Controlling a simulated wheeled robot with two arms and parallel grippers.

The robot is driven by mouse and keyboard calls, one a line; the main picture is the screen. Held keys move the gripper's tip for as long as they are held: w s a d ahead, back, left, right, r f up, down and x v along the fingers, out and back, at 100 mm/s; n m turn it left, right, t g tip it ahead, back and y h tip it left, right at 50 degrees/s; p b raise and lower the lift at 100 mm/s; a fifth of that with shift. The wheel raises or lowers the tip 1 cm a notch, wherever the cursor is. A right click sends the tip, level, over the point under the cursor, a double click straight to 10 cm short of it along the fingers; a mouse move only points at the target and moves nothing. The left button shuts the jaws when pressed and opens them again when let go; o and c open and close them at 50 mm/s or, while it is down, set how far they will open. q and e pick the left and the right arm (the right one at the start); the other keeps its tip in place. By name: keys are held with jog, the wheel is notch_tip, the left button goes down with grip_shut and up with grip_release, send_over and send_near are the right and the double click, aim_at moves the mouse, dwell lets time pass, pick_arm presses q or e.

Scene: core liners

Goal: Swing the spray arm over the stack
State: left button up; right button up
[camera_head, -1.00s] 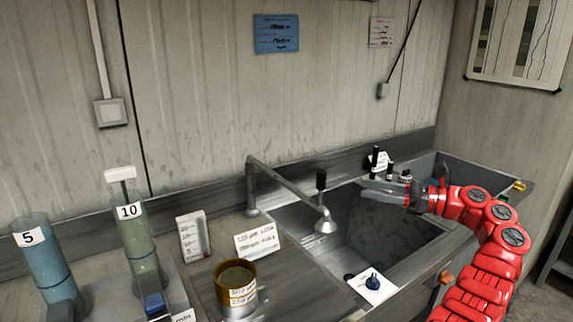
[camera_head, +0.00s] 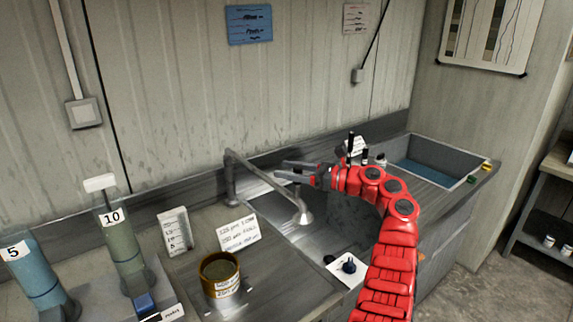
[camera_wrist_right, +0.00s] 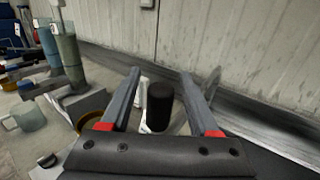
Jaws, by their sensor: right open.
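The spray arm (camera_head: 270,183) is a grey metal pipe reaching from a post on the counter to a spray head (camera_head: 303,216) above the sink's left side. The brass stack (camera_head: 220,276), with white labels, stands on the counter left of the spray head. My right gripper (camera_head: 281,169) is over the spray arm, fingers pointing left. In the right wrist view the gripper (camera_wrist_right: 161,74) is open, with the black handle (camera_wrist_right: 160,105) upright between its fingers; contact is not visible. My left gripper is not in view.
Two labelled cylinders, 5 (camera_head: 38,275) and 10 (camera_head: 122,245), stand at the left. Cards (camera_head: 238,233) stand behind the stack. A blue knob (camera_head: 349,266) sits at the sink's front. Black-topped items (camera_head: 365,157) and a water basin (camera_head: 430,165) are at the right.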

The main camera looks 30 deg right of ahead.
jog(key=shift+w+a, duration=0.2)
jog(key=shift+w, duration=0.1)
grip_shut()
dwell(1.3)
